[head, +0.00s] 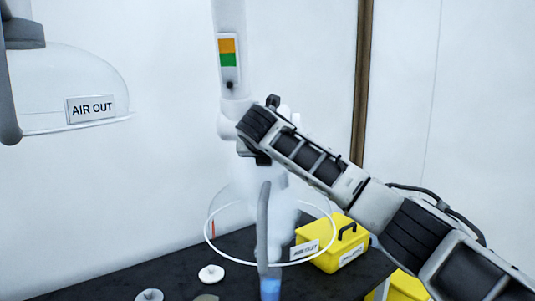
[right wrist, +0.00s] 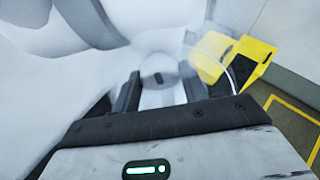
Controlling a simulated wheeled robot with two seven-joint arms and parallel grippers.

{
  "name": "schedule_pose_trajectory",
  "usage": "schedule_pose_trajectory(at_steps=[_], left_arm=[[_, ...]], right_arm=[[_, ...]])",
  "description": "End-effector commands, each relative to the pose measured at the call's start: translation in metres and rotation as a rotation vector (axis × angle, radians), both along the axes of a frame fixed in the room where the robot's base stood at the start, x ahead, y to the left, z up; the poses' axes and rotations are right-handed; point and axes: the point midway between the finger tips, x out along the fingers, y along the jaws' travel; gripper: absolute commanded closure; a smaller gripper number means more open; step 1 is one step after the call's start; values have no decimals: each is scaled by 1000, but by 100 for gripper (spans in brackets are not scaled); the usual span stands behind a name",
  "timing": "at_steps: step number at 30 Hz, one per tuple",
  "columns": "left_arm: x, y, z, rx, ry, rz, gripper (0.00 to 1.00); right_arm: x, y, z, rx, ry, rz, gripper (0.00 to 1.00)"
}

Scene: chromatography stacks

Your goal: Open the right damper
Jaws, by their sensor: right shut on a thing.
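A white extraction duct (head: 227,20) comes down in the middle of the head view, with an orange and green label and a dark round spot on it. Below it hangs a clear hood with a white rim (head: 207,234). My right gripper (head: 258,158) is at the duct's lower joint, just above the hood. In the right wrist view, its dark fingers (right wrist: 160,90) are shut on a white part (right wrist: 157,68) with a small dark slot. Whether this part is the damper handle cannot be told. The arm hides the contact in the head view. My left gripper is not in view.
Another clear hood (head: 80,75) marked AIR OUT hangs at the left. White vapour surrounds the middle hood. A vessel with blue liquid (head: 270,288) and a white disc (head: 211,273) stand on the dark bench (head: 110,290). A yellow box (head: 335,245) is at the right.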

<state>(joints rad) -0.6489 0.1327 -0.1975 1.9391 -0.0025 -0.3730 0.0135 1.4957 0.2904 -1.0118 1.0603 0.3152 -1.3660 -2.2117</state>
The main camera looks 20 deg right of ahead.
Motion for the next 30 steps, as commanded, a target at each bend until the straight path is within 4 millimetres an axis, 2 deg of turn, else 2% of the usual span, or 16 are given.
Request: schedule_pose_trajectory(at_steps=[4,5,6,7,16,20,23,30], left_arm=[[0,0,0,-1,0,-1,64],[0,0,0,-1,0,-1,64],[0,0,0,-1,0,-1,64],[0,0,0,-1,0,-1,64],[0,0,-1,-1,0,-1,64],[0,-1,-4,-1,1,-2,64],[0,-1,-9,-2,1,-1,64],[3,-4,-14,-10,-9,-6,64]], right_arm=[[0,0,0,-4,0,0,80],[0,0,0,-4,0,0,54],[0,0,0,-2,0,0,43],[0,0,0,-2,0,0,36],[-1,0,0,0,0,0,36],[-8,4,4,1,-2,3,36],[-22,9,11,0,-4,3,36],[-71,29,38,0,-6,5,36]])
